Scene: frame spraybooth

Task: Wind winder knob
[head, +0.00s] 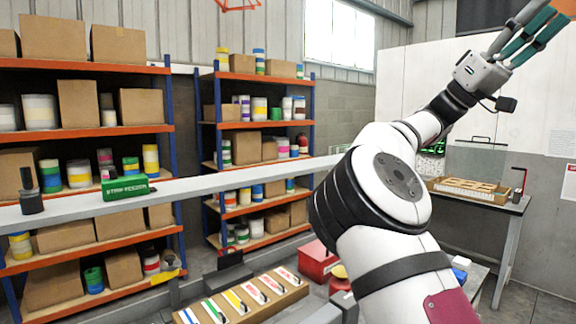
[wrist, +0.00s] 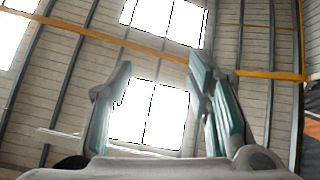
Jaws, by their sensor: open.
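My gripper (head: 550,22) is raised high at the top right of the head view, with its fingers partly cut off by the frame edge. In the wrist view my gripper (wrist: 160,70) has its two green fingers spread apart with nothing between them, and it faces windows and the roof. A green box marked "STRIP FEEDER" (head: 126,188) sits on a long pale beam (head: 75,207). A dark upright piece (head: 30,195) stands on the beam's left end; I cannot tell if it is the winder knob. My gripper is far from both and touches nothing.
Shelves (head: 85,128) with boxes and tins stand behind the beam. A tray of colour-marked strips (head: 245,300) lies in front, near a red box (head: 316,262). A side table (head: 512,206) with a wooden tray stands at right. The air around my gripper looks clear.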

